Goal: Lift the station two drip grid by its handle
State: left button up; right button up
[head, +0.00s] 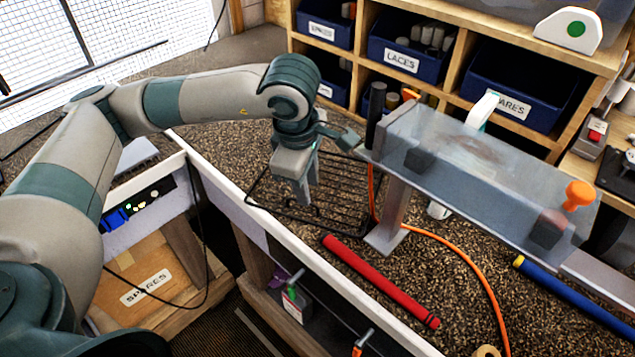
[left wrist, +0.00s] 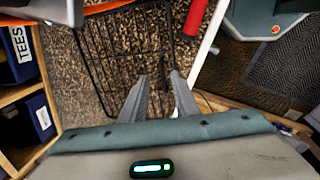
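The drip grid (head: 345,196) is a black wire rack lying on the speckled brown bench top, left of the metal stand. It also shows in the left wrist view (left wrist: 112,50), upper left of centre. My left gripper (head: 302,198) points down over the grid's near left edge. In the left wrist view its two fingers (left wrist: 160,82) are apart, with a thin dark wire part, perhaps the handle, between or just beyond the tips. I cannot tell whether they touch it. The fingers hide part of the grid. My right gripper is not in view.
A metal stand with a clear cover (head: 480,165) rises right of the grid. A red grip (head: 380,280) lies in front, and an orange hose (head: 455,245) curves past it. A blue grip (head: 575,298) lies at right. Shelves with blue bins (head: 410,55) stand behind.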

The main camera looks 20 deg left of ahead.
pick_arm(q)
jog(key=shift+f, duration=0.1)
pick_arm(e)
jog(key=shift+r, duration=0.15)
